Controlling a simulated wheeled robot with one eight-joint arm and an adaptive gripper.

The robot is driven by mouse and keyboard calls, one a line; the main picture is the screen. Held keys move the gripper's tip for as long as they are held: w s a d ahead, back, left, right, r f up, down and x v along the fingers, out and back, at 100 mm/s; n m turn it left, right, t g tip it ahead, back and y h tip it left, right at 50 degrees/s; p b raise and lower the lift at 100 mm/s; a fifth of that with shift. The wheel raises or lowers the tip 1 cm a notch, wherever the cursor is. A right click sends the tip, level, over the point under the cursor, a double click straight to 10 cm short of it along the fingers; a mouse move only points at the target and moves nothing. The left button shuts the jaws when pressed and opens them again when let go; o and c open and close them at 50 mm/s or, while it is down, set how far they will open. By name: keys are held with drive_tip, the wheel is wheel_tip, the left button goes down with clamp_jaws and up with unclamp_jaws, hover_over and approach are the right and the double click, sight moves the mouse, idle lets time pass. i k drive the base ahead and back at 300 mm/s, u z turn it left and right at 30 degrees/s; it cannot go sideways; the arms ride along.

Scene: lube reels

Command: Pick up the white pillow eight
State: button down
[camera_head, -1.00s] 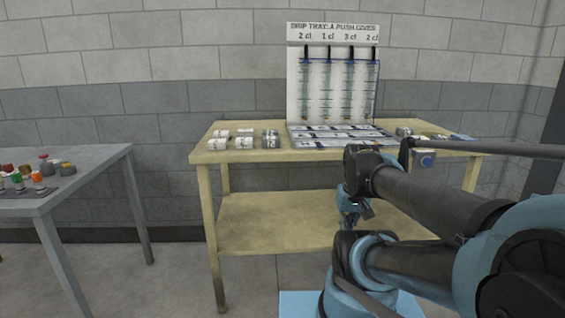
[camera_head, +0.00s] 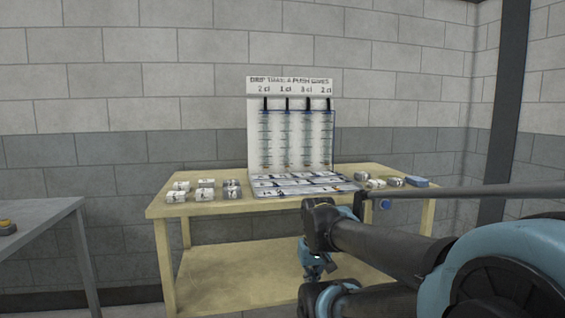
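Several small white and grey blocks (camera_head: 181,187) stand in two short rows on the left end of the wooden table; any labels are too small to read, so I cannot tell which is the white pillow eight. More small pieces (camera_head: 376,183) lie on the right end of the table, partly light and partly blue or dark. My gripper (camera_head: 313,274) hangs in front of the table below its top edge, apart from the blocks. It is small and partly covered by my arm, so its fingers are unclear.
An upright drip tray board (camera_head: 290,135) stands at the table's back, with a flat panel of cards (camera_head: 290,184) before it. A grey table (camera_head: 40,225) stands at left. The lower wooden shelf (camera_head: 235,275) looks bare.

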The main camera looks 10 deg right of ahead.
sight(202, 182)
drive_tip(key=z, duration=1.05)
drive_tip(key=k, duration=0.85)
drive_tip(key=u, duration=0.75)
drive_tip(key=i, duration=1)
